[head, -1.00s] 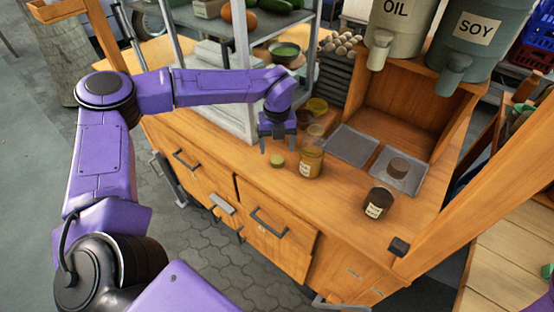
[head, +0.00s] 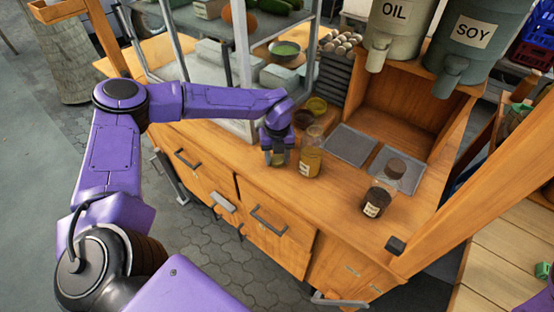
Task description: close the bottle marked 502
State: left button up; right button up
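A yellow-brown jar (head: 311,160) with a pale label stands upright near the front edge of the wooden counter. A dark jar (head: 376,202) with a label stands farther right. Both labels are too small to read. A small olive-yellow lid (head: 278,160) lies on the counter just left of the yellow-brown jar. My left gripper (head: 278,158) points down with a finger on either side of this lid, low at the counter. I cannot tell whether the fingers press on it. A brown lid (head: 397,167) lies on the right tray. My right gripper is not in view.
Two grey trays lie behind the jars, the left one (head: 350,145) empty and the right one (head: 411,181) holding the brown lid. Small bowls (head: 316,106) stand behind the yellow-brown jar. A metal shelf post (head: 243,70) rises beside my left forearm. OIL and SOY containers (head: 470,45) stand above.

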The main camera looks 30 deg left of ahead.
aim_at(277, 159)
pick_arm(q)
jog(key=shift+c, duration=0.5)
jog(key=shift+r, duration=0.1)
jog(key=shift+w+r, duration=0.1)
jog(key=shift+r, duration=0.2)
notch_tip(277, 159, up, 2)
jog(key=shift+r+b, duration=0.2)
jog(key=shift+b, duration=0.1)
jog(key=s+d+r+b, duration=0.4)
jog(key=s+d+r, duration=0.4)
jog(key=s, duration=0.3)
jog(key=shift+s+d+r, duration=0.15)
jog(key=shift+d+r, duration=0.1)
jog(key=shift+r, duration=0.65)
